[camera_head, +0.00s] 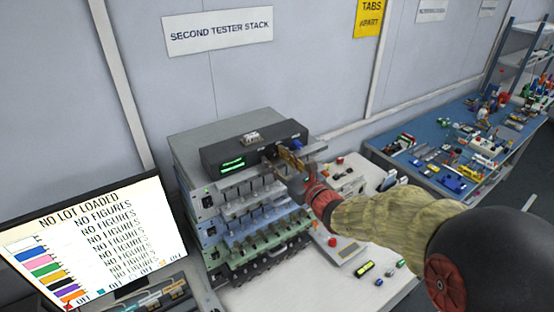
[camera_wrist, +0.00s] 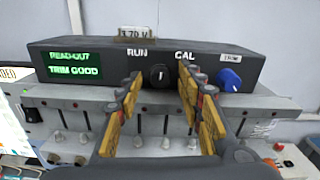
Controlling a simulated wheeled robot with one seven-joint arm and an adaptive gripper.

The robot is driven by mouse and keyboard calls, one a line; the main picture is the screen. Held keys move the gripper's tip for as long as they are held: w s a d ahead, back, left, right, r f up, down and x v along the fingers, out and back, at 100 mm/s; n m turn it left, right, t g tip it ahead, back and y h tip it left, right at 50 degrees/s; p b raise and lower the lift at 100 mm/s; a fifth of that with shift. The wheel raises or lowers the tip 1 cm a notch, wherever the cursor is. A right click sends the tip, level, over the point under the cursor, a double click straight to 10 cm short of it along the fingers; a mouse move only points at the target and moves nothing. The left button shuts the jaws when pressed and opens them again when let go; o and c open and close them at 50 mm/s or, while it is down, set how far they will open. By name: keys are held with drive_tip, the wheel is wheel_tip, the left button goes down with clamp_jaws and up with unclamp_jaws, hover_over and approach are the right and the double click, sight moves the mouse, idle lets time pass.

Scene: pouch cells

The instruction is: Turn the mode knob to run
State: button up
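The black mode knob (camera_wrist: 159,77) is on the front of the dark read-out box (camera_wrist: 100,57), below and between the labels RUN (camera_wrist: 137,53) and CAL (camera_wrist: 185,54). Its short white mark looks about upright, though it is small. My gripper (camera_wrist: 160,88) is open, with one yellow-padded finger on each side of the knob. Gaps show between the knob and both fingers. In the head view my gripper (camera_head: 287,157) is at the right part of the box (camera_head: 215,155) and hides the knob.
A blue knob (camera_wrist: 229,79) sits right of the right finger. The green display (camera_wrist: 75,64) reads "READ-OUT TRIM GOOD". Stacked tester units (camera_head: 225,215) with rows of clamps lie below the box. A monitor (camera_head: 95,240) stands at left, and a cluttered blue bench (camera_head: 440,145) at right.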

clamp_jaws()
idle(0.5)
